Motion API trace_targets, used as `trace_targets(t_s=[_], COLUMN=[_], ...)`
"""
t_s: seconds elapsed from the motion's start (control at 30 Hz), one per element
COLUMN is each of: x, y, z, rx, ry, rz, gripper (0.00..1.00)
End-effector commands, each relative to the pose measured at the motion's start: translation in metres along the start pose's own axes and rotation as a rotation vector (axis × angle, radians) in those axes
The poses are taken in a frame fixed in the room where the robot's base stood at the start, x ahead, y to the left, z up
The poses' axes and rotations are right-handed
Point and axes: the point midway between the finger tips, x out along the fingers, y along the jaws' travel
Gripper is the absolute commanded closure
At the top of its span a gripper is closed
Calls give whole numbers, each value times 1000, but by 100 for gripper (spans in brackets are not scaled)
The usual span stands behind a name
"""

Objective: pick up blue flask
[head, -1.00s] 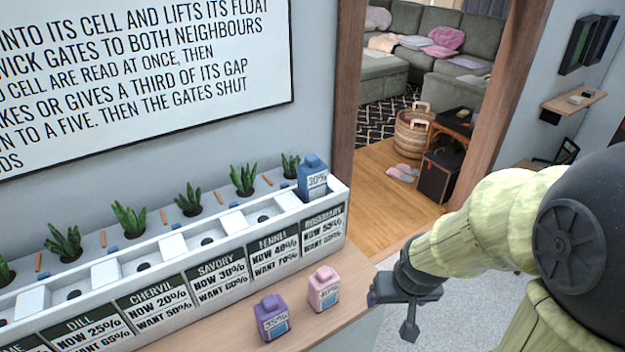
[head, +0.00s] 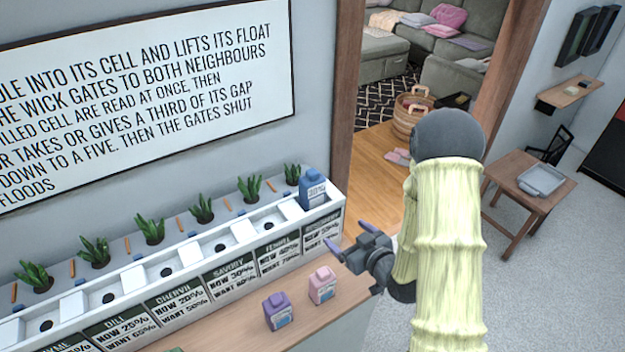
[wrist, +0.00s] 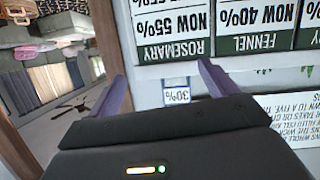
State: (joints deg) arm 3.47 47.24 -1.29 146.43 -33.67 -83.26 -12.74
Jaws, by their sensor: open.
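The blue flask (head: 313,188), labelled 30%, stands upright in the end cell of the white planter, above the Rosemary panel. My gripper (head: 348,238) is open and empty in front of that end of the planter, lower than the flask and apart from it. In the wrist view, which is upside down, the flask's 30% label (wrist: 177,96) shows between the two purple fingers of my gripper (wrist: 162,73).
A pink flask (head: 322,285) and a purple flask (head: 278,311) stand on the wooden counter in front of the planter (head: 180,285). Several plants line the planter's back. A wooden doorway post (head: 347,110) rises behind its right end.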

Motion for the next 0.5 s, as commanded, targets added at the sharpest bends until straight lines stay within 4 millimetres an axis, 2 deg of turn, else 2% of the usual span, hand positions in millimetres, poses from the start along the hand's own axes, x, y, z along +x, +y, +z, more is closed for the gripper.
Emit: trace_targets(t_s=[0.1, 0.23, 0.5], x=[-9, -19, -25], y=[-9, -14, -16], z=[-21, -35, -41], rx=[33, 67, 89], ry=[132, 255, 328], rz=[-29, -40, -40], gripper=[15, 15, 15])
